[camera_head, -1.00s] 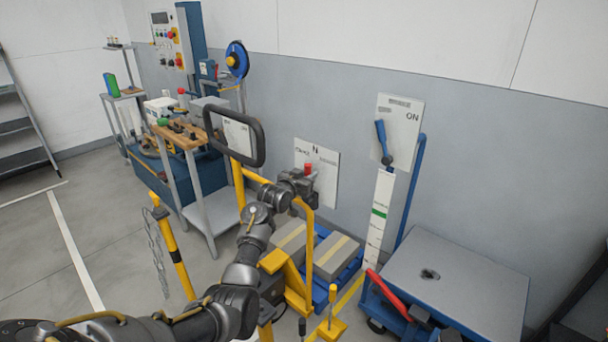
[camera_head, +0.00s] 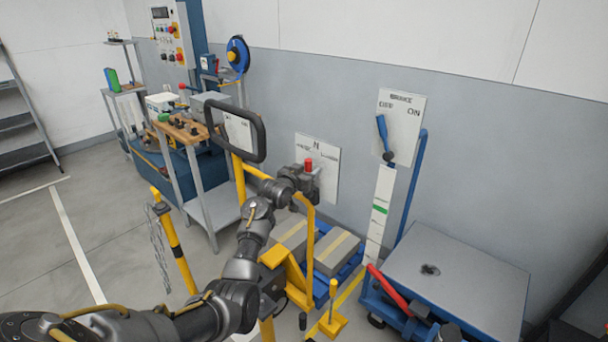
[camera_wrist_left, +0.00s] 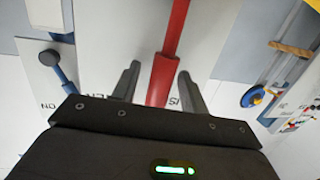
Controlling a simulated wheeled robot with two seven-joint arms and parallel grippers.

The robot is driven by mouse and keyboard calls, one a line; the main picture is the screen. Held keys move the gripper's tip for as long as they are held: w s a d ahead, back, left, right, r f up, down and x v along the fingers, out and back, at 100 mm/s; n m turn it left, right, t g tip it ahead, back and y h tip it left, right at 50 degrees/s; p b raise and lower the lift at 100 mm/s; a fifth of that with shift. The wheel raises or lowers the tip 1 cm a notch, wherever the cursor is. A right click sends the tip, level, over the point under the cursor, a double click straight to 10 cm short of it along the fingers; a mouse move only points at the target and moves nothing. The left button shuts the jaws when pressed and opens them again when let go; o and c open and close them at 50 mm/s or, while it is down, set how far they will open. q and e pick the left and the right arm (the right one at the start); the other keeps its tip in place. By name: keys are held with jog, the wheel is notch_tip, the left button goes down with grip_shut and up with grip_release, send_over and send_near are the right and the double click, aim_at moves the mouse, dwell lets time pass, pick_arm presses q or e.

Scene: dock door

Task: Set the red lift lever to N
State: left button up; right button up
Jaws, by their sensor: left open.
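The red lift lever shows as a short red piece (camera_head: 309,165) in front of a white plate (camera_head: 329,178) marked N at its top. My left gripper (camera_head: 308,183) is at that plate and hides the lower part of the lever. In the left wrist view the red lever (camera_wrist_left: 165,75) runs between the two spread fingers of my left gripper (camera_wrist_left: 157,86), with visible gaps at the sides. The jaws are open, around the lever but not clamped on it. The other markings on the plate are partly covered or too small to read.
A yellow post and rail with a black loop handle (camera_head: 262,138) stand close to my left arm. A blue lever (camera_head: 383,133) on an OFF/ON plate is to the right. Below are boxes (camera_head: 335,252) on a blue pallet and a grey-topped lift table (camera_head: 455,275).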

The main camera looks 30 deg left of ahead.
pick_arm(q)
jog(key=shift+s, duration=0.4)
jog(key=s+r, duration=0.1)
jog(key=s, duration=0.8)
jog(key=shift+s+r, duration=0.2)
jog(key=shift+s, duration=0.2)
jog(key=shift+a, duration=0.1)
